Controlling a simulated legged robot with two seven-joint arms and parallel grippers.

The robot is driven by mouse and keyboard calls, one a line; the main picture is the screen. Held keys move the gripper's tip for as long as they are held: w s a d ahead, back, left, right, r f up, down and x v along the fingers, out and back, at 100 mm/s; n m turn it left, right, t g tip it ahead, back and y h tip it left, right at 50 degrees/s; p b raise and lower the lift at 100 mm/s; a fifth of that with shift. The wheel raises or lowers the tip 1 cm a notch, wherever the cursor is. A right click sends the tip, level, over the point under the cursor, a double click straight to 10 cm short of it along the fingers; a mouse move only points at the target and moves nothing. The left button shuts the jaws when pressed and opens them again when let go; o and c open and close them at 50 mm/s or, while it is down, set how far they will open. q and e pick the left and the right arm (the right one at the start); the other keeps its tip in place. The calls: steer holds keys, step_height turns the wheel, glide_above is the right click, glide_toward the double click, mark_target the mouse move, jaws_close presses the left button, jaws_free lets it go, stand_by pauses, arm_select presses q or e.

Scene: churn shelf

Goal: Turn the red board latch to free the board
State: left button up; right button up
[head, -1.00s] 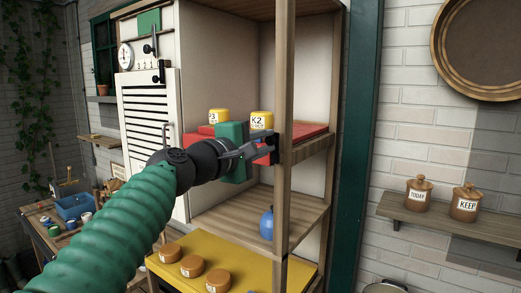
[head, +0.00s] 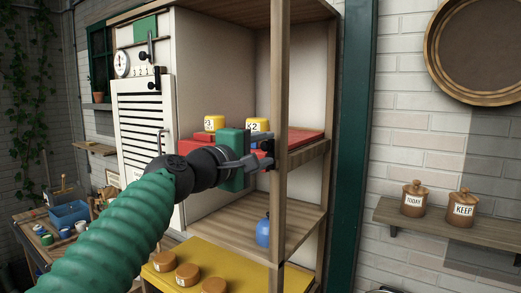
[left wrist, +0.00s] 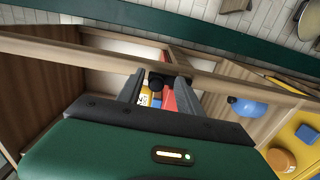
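The red board (head: 308,136) lies on the middle shelf level, with two yellow-topped containers (head: 257,125) marked with labels on it. A dark latch knob (left wrist: 155,82) sits at the front wooden post, between my left fingertips in the left wrist view. My left gripper (head: 262,154) is at the post at board height, its fingers apart on either side of the knob. I cannot tell whether they touch it. The red latch itself is mostly hidden behind the gripper, so its angle cannot be read. My right gripper is out of view.
The front post (head: 280,90) stands right beside the fingers. A blue bottle (head: 263,230) stands on the lower shelf (head: 240,215). A yellow board (head: 240,270) with several brown jars is below. A wall ledge (head: 440,220) holds two brown jars at right.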

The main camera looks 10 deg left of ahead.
arm_select(q)
steer(key=shift+d, duration=0.1)
steer(key=b+v, duration=0.6)
steer(key=v, duration=1)
steer(key=shift+s, duration=0.3)
